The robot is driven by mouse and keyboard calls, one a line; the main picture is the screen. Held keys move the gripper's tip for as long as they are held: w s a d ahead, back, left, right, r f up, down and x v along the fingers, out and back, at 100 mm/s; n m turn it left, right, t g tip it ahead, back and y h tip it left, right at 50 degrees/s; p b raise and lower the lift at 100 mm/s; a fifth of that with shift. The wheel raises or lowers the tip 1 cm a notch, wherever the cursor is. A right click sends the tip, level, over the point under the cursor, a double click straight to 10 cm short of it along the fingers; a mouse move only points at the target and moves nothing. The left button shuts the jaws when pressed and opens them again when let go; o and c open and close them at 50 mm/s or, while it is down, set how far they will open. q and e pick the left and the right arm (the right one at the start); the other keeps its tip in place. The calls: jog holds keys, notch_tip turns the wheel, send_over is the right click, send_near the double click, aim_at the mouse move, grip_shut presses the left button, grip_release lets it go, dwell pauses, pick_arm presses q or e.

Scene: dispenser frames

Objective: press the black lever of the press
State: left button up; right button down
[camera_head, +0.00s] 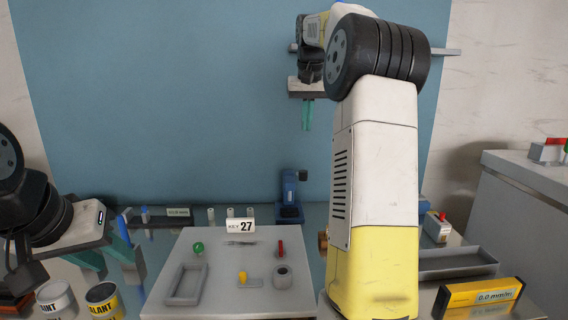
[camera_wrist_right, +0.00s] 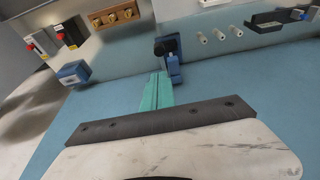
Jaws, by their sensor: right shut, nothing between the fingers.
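The press (camera_head: 290,206) is a small blue stand at the back of the table, right of the number card. Its black lever (camera_head: 303,175) sticks out near the top; it also shows in the right wrist view (camera_wrist_right: 160,47). My right gripper (camera_head: 307,116) hangs high above the press, fingers pointing down. In the right wrist view its teal fingers (camera_wrist_right: 157,92) are together and empty, overlapping the view just in front of the press; I see no contact. My left gripper (camera_head: 108,258) is at the left, with its teal fingers apart and nothing seen between them.
Several white cylinders (camera_head: 230,212) stand left of the press. Cans (camera_head: 104,297) stand front left. A grey tray (camera_head: 458,262) and yellow gauge box (camera_head: 480,298) are right.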

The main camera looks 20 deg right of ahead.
aim_at(304, 171)
jog(key=x, duration=0.9)
jog(key=s+x, duration=0.1)
jog(key=x, duration=0.4)
jog(key=shift+a, duration=0.1)
jog(key=shift+f, duration=0.15)
